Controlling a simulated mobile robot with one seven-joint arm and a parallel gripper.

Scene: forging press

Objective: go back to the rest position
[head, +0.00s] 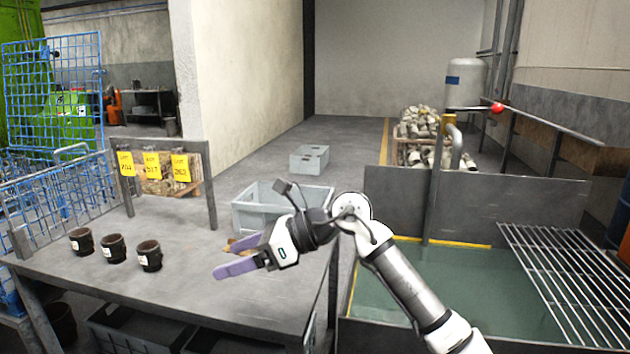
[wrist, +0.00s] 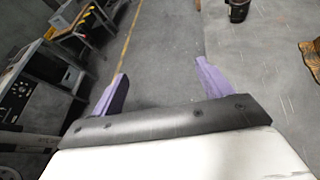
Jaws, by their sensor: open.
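My gripper (head: 232,258) is over the right part of the grey metal table (head: 210,305), its purple fingers pointing left. In the wrist view the two purple fingers of my gripper (wrist: 161,76) are spread apart with nothing between them. My arm reaches in from the lower right, in front of the tank. Three dark cups stand in a row on the left of the table: the left (head: 81,241), the middle (head: 113,248) and the right (head: 149,255). A dark cup (wrist: 238,10) also shows at the top of the wrist view. My gripper touches none of them.
A grey crate (head: 262,213) stands behind my gripper. A brownish-yellow piece (wrist: 310,62) is at the right edge of the wrist view. Yellow tags (head: 152,165) hang on a rack behind the cups. A green-water tank (head: 470,290) with a metal grate (head: 570,275) is at right.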

